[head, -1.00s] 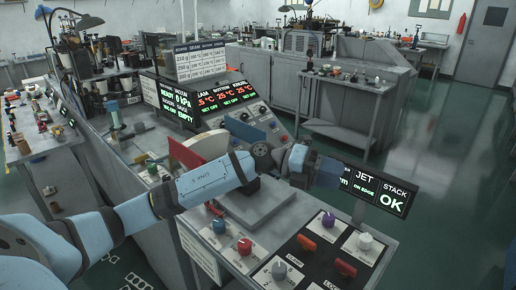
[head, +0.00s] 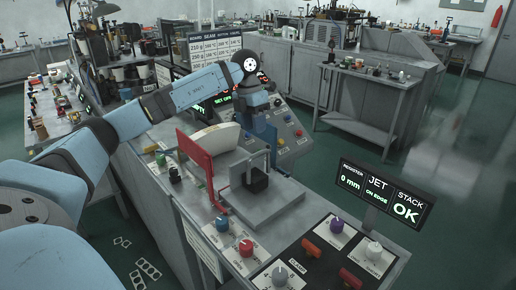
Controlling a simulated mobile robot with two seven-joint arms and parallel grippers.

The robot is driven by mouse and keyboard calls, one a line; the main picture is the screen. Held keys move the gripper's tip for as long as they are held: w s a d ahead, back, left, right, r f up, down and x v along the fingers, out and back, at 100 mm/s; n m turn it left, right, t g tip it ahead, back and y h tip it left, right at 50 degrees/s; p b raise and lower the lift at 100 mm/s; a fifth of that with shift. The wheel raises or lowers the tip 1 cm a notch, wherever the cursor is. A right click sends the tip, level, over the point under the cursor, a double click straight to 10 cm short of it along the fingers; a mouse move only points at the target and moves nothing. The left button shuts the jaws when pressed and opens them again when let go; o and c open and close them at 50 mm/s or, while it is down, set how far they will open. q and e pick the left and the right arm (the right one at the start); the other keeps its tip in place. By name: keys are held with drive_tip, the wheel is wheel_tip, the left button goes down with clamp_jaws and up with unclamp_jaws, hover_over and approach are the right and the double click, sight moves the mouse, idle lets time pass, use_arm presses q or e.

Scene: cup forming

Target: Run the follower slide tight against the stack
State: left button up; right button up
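A cream stack of curved sheets (head: 215,138) stands behind an upright red plate (head: 196,158) on the bench machine. To its right a black block (head: 257,180) sits at a metal frame on a grey plate (head: 268,208). I cannot tell for sure which part is the follower slide. My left arm reaches over from the left and bends down behind the stack and frame. My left gripper (head: 258,104) is beside a blue upright part (head: 264,132); its fingertips are not clear, and I cannot tell whether it touches that part. My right gripper is not in view.
A display (head: 382,193) reads register 0 mm, jet on edge, stack OK. Knobs (head: 246,248) and red switches (head: 312,247) fill the near bench. A pale blurred shape (head: 438,160) shows over the floor at right. A side table (head: 365,95) stands behind.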

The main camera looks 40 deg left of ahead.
use_arm(q)
drive_tip(key=f, duration=0.2)
drive_tip(key=d+f, duration=0.1)
drive_tip(key=f, duration=0.4)
drive_tip(key=shift+d+f+p, duration=0.3)
drive_tip(key=shift+f+p, duration=0.05)
drive_tip(key=shift+c, duration=0.5)
clamp_jaws()
